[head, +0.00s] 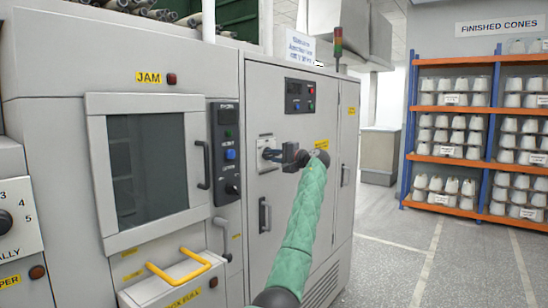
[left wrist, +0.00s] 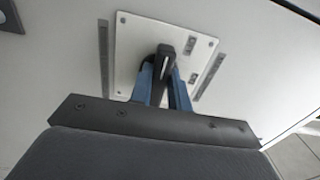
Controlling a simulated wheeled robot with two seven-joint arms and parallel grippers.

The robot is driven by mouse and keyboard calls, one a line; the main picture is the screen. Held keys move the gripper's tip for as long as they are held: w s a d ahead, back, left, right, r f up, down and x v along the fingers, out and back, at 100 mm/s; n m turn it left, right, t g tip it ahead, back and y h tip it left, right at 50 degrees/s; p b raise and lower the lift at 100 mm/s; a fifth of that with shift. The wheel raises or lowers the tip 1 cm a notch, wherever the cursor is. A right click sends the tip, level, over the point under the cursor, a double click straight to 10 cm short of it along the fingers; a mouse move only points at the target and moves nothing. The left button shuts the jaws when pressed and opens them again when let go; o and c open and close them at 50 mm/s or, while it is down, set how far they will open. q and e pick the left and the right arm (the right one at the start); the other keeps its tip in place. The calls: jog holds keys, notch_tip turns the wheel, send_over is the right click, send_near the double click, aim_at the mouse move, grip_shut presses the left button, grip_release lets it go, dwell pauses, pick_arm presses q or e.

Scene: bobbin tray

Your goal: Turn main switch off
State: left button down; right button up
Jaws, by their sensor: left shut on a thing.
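The main switch (head: 265,141) is a pale square plate with a dark handle on the grey cabinet door, near the middle of the head view. In the left wrist view the plate (left wrist: 130,45) has screws at its corners, and the black handle (left wrist: 166,60) carries a white line. My left gripper (head: 277,155) reaches the switch from the right in the head view. Its blue fingers (left wrist: 166,82) are shut on the handle, one on each side. The fingers hide part of the handle and the plate's lower middle. My right gripper is in neither view.
A control panel (head: 300,96) with small buttons sits above the switch. A door handle (head: 265,215) is below it. To the left are a dark control strip (head: 226,150) and a windowed door (head: 150,165). Open floor (head: 400,255) lies right, before the cone shelves (head: 455,110).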

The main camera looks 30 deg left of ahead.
pick_arm(q)
jog(key=c, duration=1.3)
grip_release()
jog(key=shift+a+f, duration=0.1)
jog(key=shift+d, duration=0.5)
jog(key=d, duration=0.4)
jog(key=d+b, duration=0.1)
jog(key=d, duration=0.1)
jog(key=shift+s+d, duration=0.3)
jog(key=shift+d, duration=0.1)
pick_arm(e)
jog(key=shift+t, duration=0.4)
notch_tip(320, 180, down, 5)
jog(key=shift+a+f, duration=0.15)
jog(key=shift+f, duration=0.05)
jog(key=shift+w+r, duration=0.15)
pick_arm(q)
jog(key=shift+n, duration=0.3)
